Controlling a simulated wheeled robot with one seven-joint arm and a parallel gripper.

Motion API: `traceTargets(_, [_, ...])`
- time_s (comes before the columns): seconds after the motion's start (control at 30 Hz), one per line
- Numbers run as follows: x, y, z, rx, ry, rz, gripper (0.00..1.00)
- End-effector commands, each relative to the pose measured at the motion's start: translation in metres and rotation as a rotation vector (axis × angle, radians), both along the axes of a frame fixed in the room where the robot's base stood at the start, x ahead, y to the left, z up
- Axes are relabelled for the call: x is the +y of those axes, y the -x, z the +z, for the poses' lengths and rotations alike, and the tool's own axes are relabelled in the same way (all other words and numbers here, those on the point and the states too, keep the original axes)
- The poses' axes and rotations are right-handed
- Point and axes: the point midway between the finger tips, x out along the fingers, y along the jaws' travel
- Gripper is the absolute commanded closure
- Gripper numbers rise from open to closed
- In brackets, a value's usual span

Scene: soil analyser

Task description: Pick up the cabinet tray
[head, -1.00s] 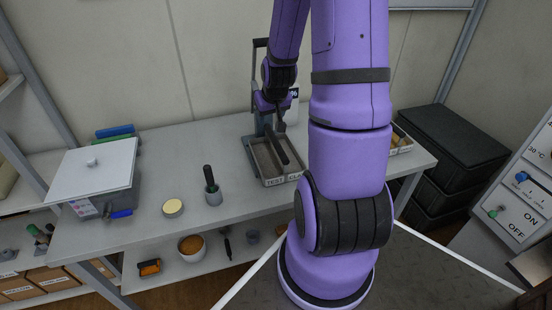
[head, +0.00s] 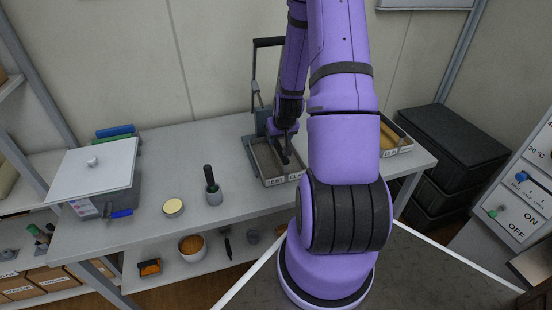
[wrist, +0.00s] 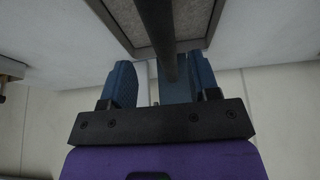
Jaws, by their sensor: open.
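Two shallow grey-framed trays stand on the bench, and their small labels are too blurred to tell which is the cabinet tray. The other tray (head: 397,150), at the right end, holds something yellowish and is partly hidden by my arm. My gripper (head: 287,150) is over the back part of the mid-bench tray. In the wrist view my gripper (wrist: 163,82) is open, its blue fingers apart. A dark bar passes between them, over a tray's frame (wrist: 208,42); contact cannot be told.
A lever stand (head: 254,80) rises behind the mid-bench tray, close to my gripper. Left on the bench are a lidded grey box (head: 95,175), a round pale-topped tin (head: 173,207) and a dark-handled tool in a cup (head: 212,190). Black crates (head: 455,140) stand at the right.

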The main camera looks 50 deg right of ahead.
Motion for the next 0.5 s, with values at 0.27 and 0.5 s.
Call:
traceTargets(0.27, [-0.003, -0.014, -0.024, 0.002, -0.002, 0.000, 0.44])
traceTargets(0.5, [-0.007, -0.022, -0.044, 0.001, -0.001, -0.001, 0.44])
